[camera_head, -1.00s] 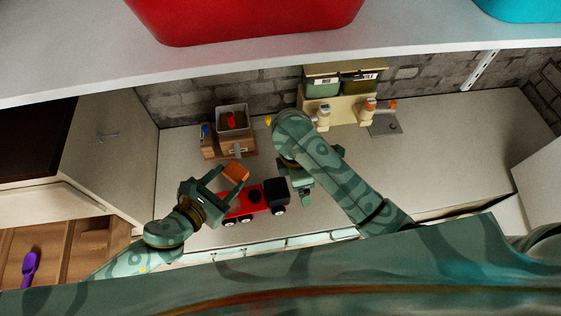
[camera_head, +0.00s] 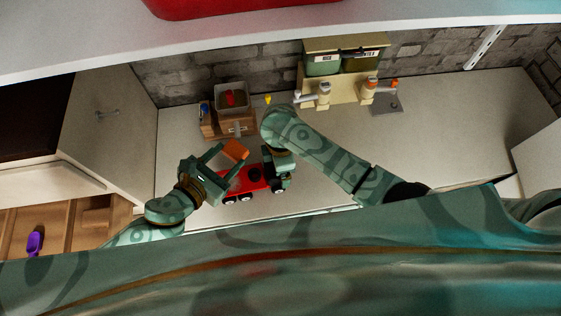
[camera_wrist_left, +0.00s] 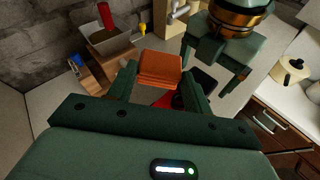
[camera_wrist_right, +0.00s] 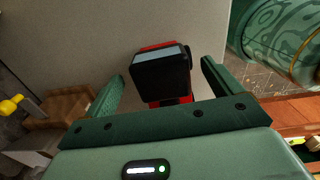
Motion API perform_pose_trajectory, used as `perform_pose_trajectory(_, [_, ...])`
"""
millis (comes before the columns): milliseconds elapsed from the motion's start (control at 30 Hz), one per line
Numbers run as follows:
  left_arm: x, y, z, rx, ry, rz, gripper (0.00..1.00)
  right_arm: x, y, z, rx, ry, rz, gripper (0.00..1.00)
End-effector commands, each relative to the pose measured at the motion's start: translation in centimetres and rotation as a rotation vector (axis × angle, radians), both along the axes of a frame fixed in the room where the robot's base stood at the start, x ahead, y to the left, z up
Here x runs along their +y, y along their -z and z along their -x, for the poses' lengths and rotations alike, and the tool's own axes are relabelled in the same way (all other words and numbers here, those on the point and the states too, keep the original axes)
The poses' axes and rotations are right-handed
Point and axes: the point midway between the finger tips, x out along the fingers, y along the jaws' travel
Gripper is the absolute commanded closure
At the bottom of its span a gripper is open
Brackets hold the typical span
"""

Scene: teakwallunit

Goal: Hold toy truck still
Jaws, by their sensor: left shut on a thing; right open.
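The toy truck (camera_head: 252,181) stands on the counter, with a red bed, a black cab and white-hubbed wheels. My left gripper (camera_head: 229,160) is shut on an orange block (camera_head: 237,149), held above the rear of the truck bed. The block also shows between the fingers in the left wrist view (camera_wrist_left: 160,69). My right gripper (camera_head: 277,172) is open and stands over the cab end, partly hiding it. In the right wrist view the black cab (camera_wrist_right: 160,72) lies between the open fingers, with no visible contact.
A wooden box (camera_head: 231,124) with a grey bin (camera_head: 232,97) on top stands at the back. Green bins (camera_head: 323,64) stand against the brick wall. A purple scoop (camera_head: 35,243) lies in the wooden drawer at left. The counter at right is mostly clear.

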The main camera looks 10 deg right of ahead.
Motion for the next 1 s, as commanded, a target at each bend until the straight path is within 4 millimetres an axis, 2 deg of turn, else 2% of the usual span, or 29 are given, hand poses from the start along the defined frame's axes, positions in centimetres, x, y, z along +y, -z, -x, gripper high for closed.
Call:
perform_pose_trajectory(333, [0.00, -0.02, -0.01, 0.000, 0.000, 0.000, 0.72, 0.01, 0.48, -0.02, -0.001, -0.001, 0.001, 0.09])
perform_pose_trajectory(500, [0.00, -0.01, 0.00, 0.000, 0.000, 0.000, 0.72, 0.01, 0.47, -0.02, -0.001, -0.001, 0.000, 0.56])
perform_pose_trajectory(600, [0.00, -0.01, -0.01, 0.000, 0.000, 0.000, 0.72, 0.01, 0.46, -0.02, -0.001, 0.000, 0.000, 0.79])
perform_pose_trajectory(967, [0.00, -0.01, -0.01, 0.000, 0.000, 0.000, 0.72, 0.00, 0.44, -0.03, -0.001, 0.000, 0.000, 0.79])
perform_pose_trajectory(1000, [0.00, -0.01, -0.01, 0.000, 0.000, 0.000, 0.72, 0.00, 0.43, -0.04, -0.001, 0.000, 0.000, 0.32])
